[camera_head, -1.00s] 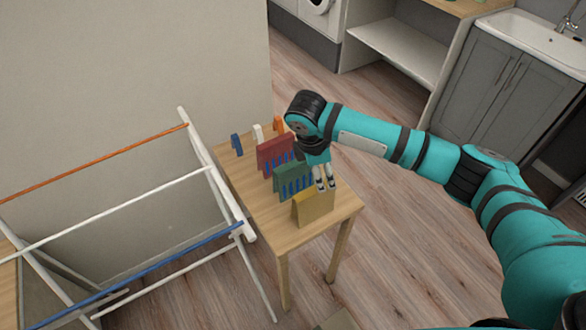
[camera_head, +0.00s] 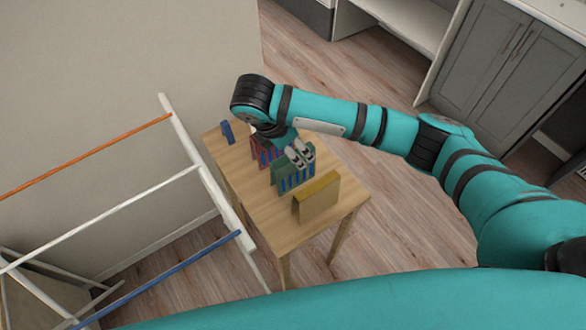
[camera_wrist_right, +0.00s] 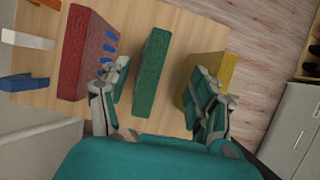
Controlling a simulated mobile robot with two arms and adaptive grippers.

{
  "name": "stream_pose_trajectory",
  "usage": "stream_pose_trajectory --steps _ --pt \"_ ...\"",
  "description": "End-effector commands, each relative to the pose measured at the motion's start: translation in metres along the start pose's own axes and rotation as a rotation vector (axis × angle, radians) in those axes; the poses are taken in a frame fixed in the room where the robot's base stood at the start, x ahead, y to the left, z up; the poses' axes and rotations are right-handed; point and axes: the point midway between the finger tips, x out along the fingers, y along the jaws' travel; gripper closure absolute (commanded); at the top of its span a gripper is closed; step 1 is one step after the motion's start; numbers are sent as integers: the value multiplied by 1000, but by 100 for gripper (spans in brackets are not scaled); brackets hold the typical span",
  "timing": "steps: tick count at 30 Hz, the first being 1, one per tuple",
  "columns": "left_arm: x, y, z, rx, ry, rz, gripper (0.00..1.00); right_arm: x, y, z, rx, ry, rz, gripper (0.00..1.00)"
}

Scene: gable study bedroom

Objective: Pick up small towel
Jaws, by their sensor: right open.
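Several folded, towel-like cloths stand upright in a row on a small wooden table (camera_head: 243,193). A green one (camera_head: 290,179) is in the middle, a yellow one (camera_head: 317,201) nearer the front and a red one (camera_head: 260,155) behind. Which is the small towel I cannot tell. My right gripper (camera_head: 299,156) is above the row. In the right wrist view its open, empty fingers (camera_wrist_right: 160,78) stand either side of the green cloth (camera_wrist_right: 152,72), one beside the red cloth (camera_wrist_right: 84,48), the other overlapping the yellow (camera_wrist_right: 210,68). Left gripper is out of view.
A smaller blue piece (camera_head: 227,132) stands at the table's far end; white (camera_wrist_right: 26,40) and orange (camera_wrist_right: 48,3) pieces show in the wrist view. A drying rack with white (camera_head: 120,212) and coloured bars stands left of the table. Floor is clear to the right.

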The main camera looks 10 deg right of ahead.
Motion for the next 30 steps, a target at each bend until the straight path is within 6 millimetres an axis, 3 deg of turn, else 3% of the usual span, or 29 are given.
stream_pose_trajectory --steps 3,13,21,30 --pt "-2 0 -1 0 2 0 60 18 0 2 2 -2 -2 37" --pt "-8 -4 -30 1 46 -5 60 46 3 0 2 -2 -2 37" --pt "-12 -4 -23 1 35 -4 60 81 6 -2 3 -2 1 37" --pt "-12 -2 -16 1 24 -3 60 84 6 -2 2 -1 2 37"
